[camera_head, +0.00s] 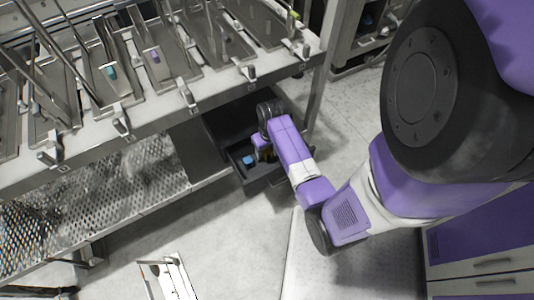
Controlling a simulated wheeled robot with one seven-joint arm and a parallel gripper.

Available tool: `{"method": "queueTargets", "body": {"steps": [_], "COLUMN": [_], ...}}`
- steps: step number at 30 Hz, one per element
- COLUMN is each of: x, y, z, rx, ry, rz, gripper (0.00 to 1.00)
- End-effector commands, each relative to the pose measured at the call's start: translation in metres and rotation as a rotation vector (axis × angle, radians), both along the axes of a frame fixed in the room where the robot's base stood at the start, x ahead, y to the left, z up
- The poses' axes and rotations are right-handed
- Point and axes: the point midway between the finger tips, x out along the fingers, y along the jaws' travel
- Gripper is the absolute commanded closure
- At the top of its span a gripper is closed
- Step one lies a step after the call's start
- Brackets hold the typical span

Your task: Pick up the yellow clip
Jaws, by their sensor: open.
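I cannot clearly make out the yellow clip. A small yellow-green piece (294,13) shows at the top, by the far end of the bench. My gripper (264,153) is small in view and partly hidden by my own wrist; it is open, low in the dark open bin (262,183) under the bench. A dull yellowish patch shows beside it, too small to identify. A small blue piece (247,160) lies in the bin, just left of my gripper.
The metal bench (150,115) with sloping trays and levers stands above the bin. A teal piece (111,71) and a purple piece (155,56) lie in trays. A perforated shelf (95,205) runs lower left.

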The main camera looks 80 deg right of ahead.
Motion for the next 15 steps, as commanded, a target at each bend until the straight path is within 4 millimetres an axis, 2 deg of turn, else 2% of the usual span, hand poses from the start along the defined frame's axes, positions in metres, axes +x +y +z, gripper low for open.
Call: {"method": "queueTargets", "body": {"steps": [3,11,15], "x": [0.0004,0.0010,0.0010], "y": [-0.0009,-0.0009,-0.0008], "z": [-0.0115,-0.0128,-0.0128], "rx": [0.000,-0.001,-0.001], "ry": [0.000,-0.001,-0.001], "rz": [-0.001,0.000,0.000], "gripper": [0.45,0.45,0.71]}}
